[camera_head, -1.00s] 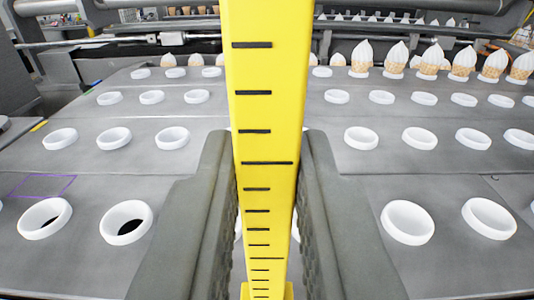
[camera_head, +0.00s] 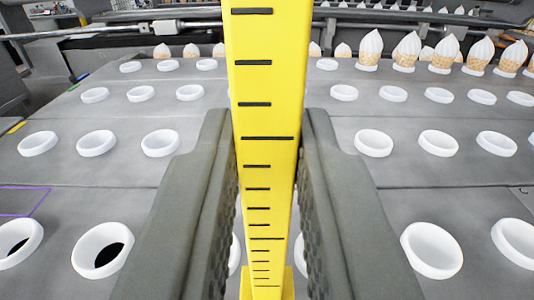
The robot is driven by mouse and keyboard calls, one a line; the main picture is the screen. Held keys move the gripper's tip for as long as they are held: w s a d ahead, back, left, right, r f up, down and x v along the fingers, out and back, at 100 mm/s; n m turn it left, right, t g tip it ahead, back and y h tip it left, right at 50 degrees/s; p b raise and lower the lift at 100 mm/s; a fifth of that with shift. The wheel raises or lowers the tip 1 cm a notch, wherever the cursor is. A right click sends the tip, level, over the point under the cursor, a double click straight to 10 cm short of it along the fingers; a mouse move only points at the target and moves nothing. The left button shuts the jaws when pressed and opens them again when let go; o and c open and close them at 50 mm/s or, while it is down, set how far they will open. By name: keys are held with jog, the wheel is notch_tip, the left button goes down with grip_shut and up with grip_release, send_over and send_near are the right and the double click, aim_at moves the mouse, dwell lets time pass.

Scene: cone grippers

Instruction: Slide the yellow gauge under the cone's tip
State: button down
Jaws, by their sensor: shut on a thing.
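The yellow gauge (camera_head: 268,80), a long bar with black tick marks, runs through the middle of the view. My gripper (camera_head: 267,150) is shut on it, with one grey finger on each side. The gauge's far lower end shows a wider yellow foot (camera_head: 284,285) near the bottom edge. Several ice cream cones with white swirled tops stand in a row at the back right, one of them a cone (camera_head: 407,50) right of the gauge. I cannot tell which cone the task means. The gauge is apart from the cones in view, and it hides what lies directly behind it.
Grey plates (camera_head: 330,165) carry rows of white ring holders (camera_head: 373,143), most of them empty. Two at the lower left, including one holder (camera_head: 102,250), show dark holes. Metal rails (camera_head: 400,17) cross the back. A purple outline (camera_head: 25,203) lies at the left.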

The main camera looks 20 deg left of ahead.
jog(key=f+x, duration=0.2)
jog(key=x, duration=1.2)
jog(key=shift+f, duration=0.15)
dwell(0.7)
jog(key=shift+w, duration=0.1)
jog(key=shift+s+a, duration=0.25)
jog(key=shift+a, duration=0.65)
jog(key=shift+s+a, duration=0.25)
jog(key=shift+a, duration=0.65)
jog(key=shift+s+a, duration=0.3)
jog(key=shift+a, duration=0.55)
dwell(0.8)
dwell(1.1)
